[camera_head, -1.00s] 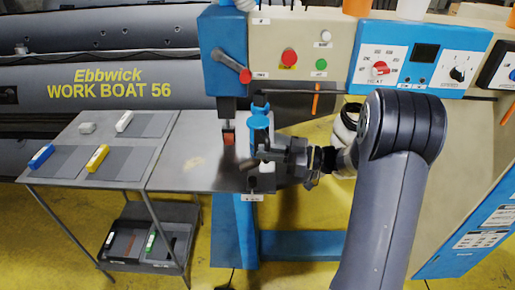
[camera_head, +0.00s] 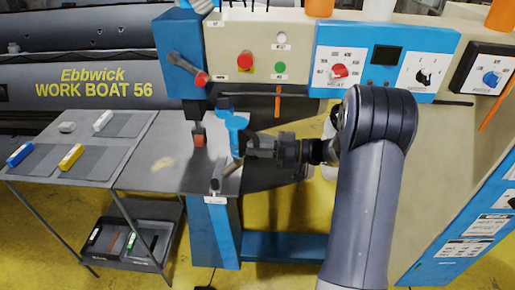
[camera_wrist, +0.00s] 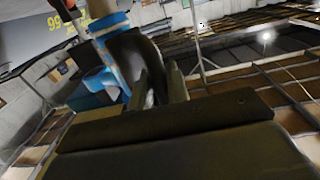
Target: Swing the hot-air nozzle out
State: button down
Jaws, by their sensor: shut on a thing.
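The hot-air nozzle assembly shows in the head view as a blue upright body (camera_head: 236,133) with a dull metal tube below it, just right of the orange-red roller (camera_head: 199,139) on the welding machine. My gripper (camera_head: 254,147) reaches in from the right and is shut on the nozzle assembly, on a part beside its blue body. The exact grip spot is partly hidden. In the wrist view the blue body (camera_wrist: 112,45) stands just left of my gripper's fingers (camera_wrist: 160,85), with a dark curved part between and behind them.
A grey table (camera_head: 150,182) with coloured blocks on mats lies left, above a low shelf tray (camera_head: 130,245). The machine's control panel (camera_head: 380,60) rises behind my arm. Yellow floor shows in front.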

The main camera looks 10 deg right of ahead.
jog(key=shift+w+r, duration=0.1)
jog(key=shift+r, duration=0.05)
jog(key=c, duration=1.4)
grip_release()
jog(key=shift+c, duration=0.2)
jog(key=b+v, duration=0.2)
jog(key=v, duration=0.8)
jog(key=shift+d, duration=0.4)
